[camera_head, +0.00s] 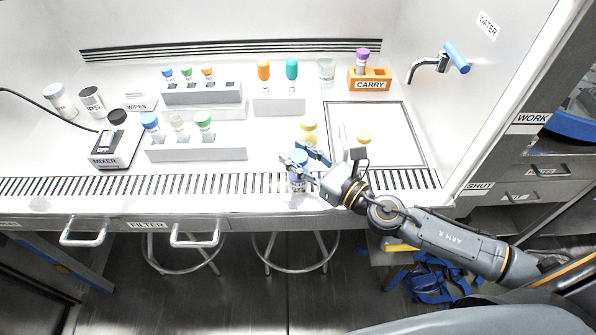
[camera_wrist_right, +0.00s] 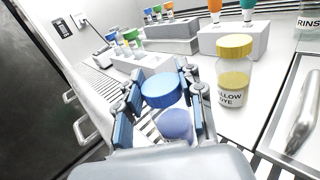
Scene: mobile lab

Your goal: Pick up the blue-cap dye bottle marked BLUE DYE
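The blue-capped bottle (camera_head: 297,184) stands upright near the front edge of the bench, on or by the slotted grille. Its label is too small to read in the head view. My right gripper (camera_head: 305,155) reaches in from the right with its fingers around the bottle's upper part. In the right wrist view, the blue cap (camera_wrist_right: 162,90) lies between the open fingers of my right gripper (camera_wrist_right: 158,108). A gap shows between the left finger and the bottle's bluish body. My left gripper is not in view.
A yellow-capped YELLOW DYE bottle (camera_wrist_right: 233,70) stands close to my right gripper. A white rack (camera_head: 195,154), a MIXER (camera_head: 108,152) and an orange CARRY rack (camera_head: 370,84) stand farther off.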

